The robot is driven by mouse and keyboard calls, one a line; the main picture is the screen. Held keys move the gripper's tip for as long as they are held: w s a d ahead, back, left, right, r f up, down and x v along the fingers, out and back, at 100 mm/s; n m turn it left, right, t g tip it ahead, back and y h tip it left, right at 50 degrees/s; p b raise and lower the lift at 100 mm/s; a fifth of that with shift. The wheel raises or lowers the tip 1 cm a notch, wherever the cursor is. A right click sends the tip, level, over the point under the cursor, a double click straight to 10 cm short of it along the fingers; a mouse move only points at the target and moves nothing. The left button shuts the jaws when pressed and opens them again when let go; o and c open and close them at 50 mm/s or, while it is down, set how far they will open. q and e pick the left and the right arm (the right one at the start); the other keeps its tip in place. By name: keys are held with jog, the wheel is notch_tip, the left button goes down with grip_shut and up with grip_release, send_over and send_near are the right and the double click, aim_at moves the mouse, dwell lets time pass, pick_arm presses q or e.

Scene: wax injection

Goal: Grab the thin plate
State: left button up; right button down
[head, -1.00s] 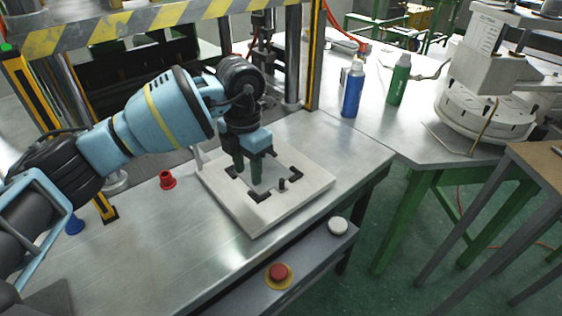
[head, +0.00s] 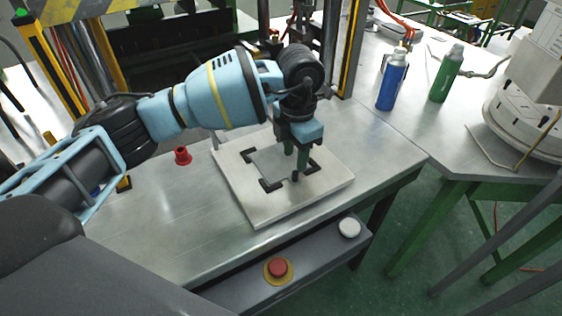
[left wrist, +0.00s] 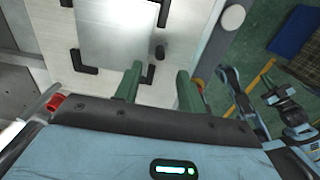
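The thin plate, a smooth silvery square (left wrist: 115,32), lies on a pale board (head: 252,213) between black corner brackets in the left wrist view. My left gripper (head: 295,171), with two green fingers, points down over the plate's right edge and holds nothing. Its fingers (left wrist: 158,74) are apart in the left wrist view, with a small black peg (left wrist: 159,51) showing between and beyond them. Light-blue and black parts at that view's right edge may be my right arm; its gripper cannot be made out.
A red cup (head: 182,156) stands left of the board on the metal table (head: 160,222). A red button (head: 278,268) and a white button (head: 349,228) sit on the front ledge. Blue (head: 392,80) and green (head: 446,74) bottles stand at the back right.

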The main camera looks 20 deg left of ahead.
aim_at(296, 172)
pick_arm(q)
jog(key=shift+w+f, duration=0.2)
jog(key=shift+f, duration=2.4)
jog(key=shift+d, duration=0.1)
grip_shut()
